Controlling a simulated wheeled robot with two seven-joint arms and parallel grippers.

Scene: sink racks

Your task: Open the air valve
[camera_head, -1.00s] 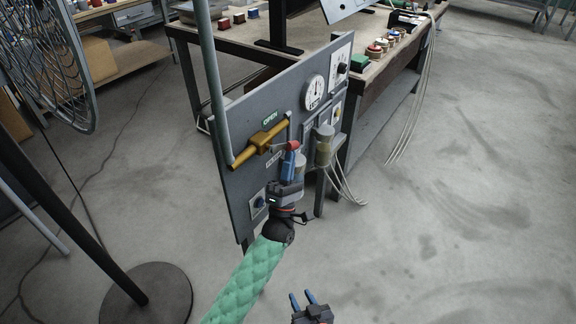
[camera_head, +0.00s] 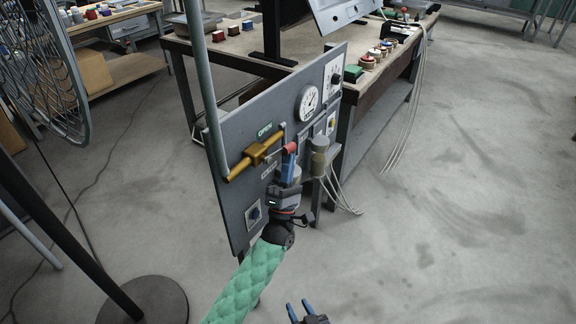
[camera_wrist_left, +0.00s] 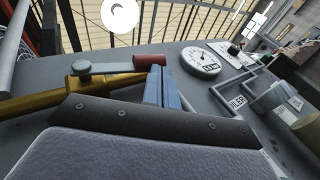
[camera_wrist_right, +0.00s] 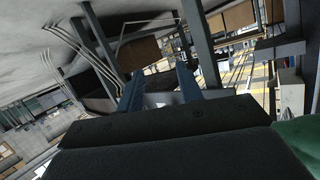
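The brass valve (camera_head: 256,153) sits on a pipe across the grey panel, below a green "OPEN" label (camera_head: 264,130). Its grey lever (camera_wrist_left: 105,68) ends in a red grip (camera_head: 290,148), which also shows in the left wrist view (camera_wrist_left: 148,62). My left gripper (camera_head: 288,162) is at the red grip, with its blue fingers (camera_wrist_left: 160,85) close together just under the grip's end. They look shut, apparently not around the grip; contact is hard to tell. My right gripper (camera_head: 300,308) is low in front of the panel, fingers apart and empty in the right wrist view (camera_wrist_right: 158,90).
A workbench (camera_head: 235,45) stands behind. A black round stand base (camera_head: 150,300) is at lower left. Floor to the right is clear.

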